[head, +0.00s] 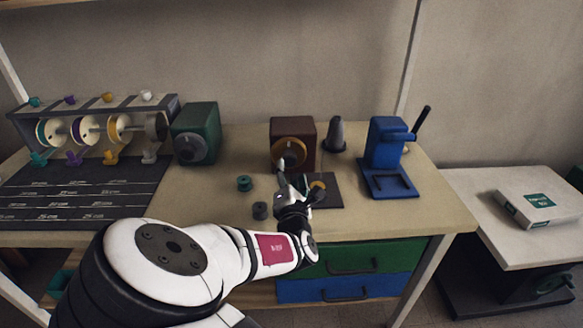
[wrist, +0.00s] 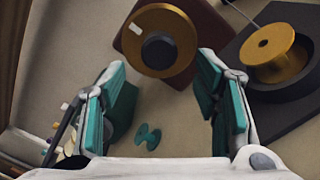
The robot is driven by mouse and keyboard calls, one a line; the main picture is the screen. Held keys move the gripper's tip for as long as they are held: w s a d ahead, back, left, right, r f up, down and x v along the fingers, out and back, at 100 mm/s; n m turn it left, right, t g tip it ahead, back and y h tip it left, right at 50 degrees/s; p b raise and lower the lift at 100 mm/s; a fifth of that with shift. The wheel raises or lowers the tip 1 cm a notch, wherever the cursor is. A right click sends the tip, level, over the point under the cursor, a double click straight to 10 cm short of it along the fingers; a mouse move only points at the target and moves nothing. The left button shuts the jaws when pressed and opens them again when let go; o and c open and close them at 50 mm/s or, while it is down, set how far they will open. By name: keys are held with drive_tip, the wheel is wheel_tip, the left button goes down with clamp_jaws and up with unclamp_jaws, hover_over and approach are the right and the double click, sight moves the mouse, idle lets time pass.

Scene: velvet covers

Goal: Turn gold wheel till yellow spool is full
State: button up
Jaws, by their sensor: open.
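The gold wheel (head: 288,151) is on the front of a brown box (head: 308,129) on the bench. In the wrist view the gold wheel (wrist: 142,48) has a dark hub and a small pale mark on its left rim. My gripper (wrist: 162,78) is open and empty. Its teal-padded fingers are spread to either side, with the wheel ahead between and beyond the tips. In the head view my gripper (head: 284,174) is just below and in front of the wheel. The yellow spool (wrist: 271,48) sits on a dark plate right of the wheel; how full it is I cannot tell.
A green box (head: 195,132) and a ribbon rack (head: 90,103) are further left.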

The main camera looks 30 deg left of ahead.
sight(289, 163)
drive_tip(key=shift+b+x, duration=1.45)
drive_tip(key=shift+x, duration=1.65)
drive_tip(key=shift+c, duration=0.2)
drive_tip(key=c, duration=1.1)
